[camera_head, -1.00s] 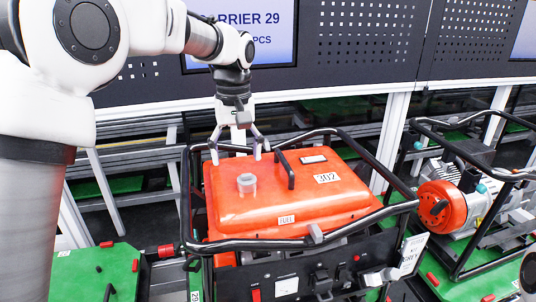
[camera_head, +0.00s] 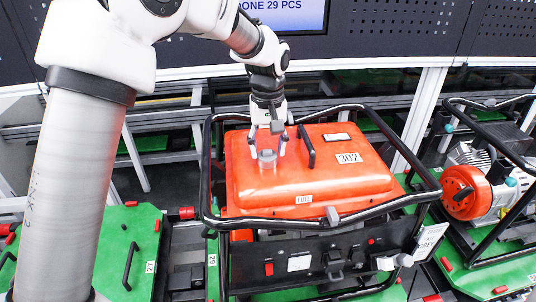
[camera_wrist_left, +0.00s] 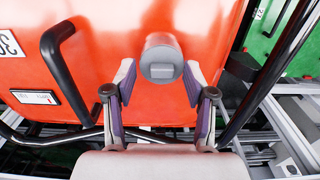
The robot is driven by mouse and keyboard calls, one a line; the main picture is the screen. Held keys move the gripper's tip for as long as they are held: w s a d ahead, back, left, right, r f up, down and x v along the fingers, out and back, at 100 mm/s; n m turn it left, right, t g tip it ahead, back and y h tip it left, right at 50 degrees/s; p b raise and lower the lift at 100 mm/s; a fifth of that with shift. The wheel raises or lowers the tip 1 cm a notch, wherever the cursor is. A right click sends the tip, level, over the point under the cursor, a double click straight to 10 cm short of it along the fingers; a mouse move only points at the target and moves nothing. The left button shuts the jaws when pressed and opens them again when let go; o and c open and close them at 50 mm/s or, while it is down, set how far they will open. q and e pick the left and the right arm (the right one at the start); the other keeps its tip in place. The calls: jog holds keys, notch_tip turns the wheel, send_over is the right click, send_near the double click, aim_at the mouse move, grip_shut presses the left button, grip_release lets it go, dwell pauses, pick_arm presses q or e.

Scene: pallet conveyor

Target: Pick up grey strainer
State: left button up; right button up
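The grey strainer (camera_head: 267,160) is a small grey cylinder on the orange tank top (camera_head: 330,180) of the black-framed machine, toward its left side. My left gripper (camera_head: 268,153) points down at it, with one finger on each side. In the left wrist view the strainer (camera_wrist_left: 162,58) shows its round body and a small square knob, ahead of and between the spread fingertips (camera_wrist_left: 160,78). Gaps show between the fingers and the strainer, so the left gripper is open and empty. My right gripper is not in view.
A black handle (camera_head: 306,146) stands on the tank just right of the gripper. The black tube frame (camera_head: 215,190) surrounds the tank. A second machine with an orange round cover (camera_head: 462,192) stands at right. A green pallet (camera_head: 110,250) lies at lower left.

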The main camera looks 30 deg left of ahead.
pick_arm(q)
jog(key=shift+s+r, duration=0.25)
jog(key=shift+s, duration=0.15)
jog(key=c, duration=0.6)
jog(key=shift+w+f, duration=0.15)
jog(key=shift+w, duration=0.1)
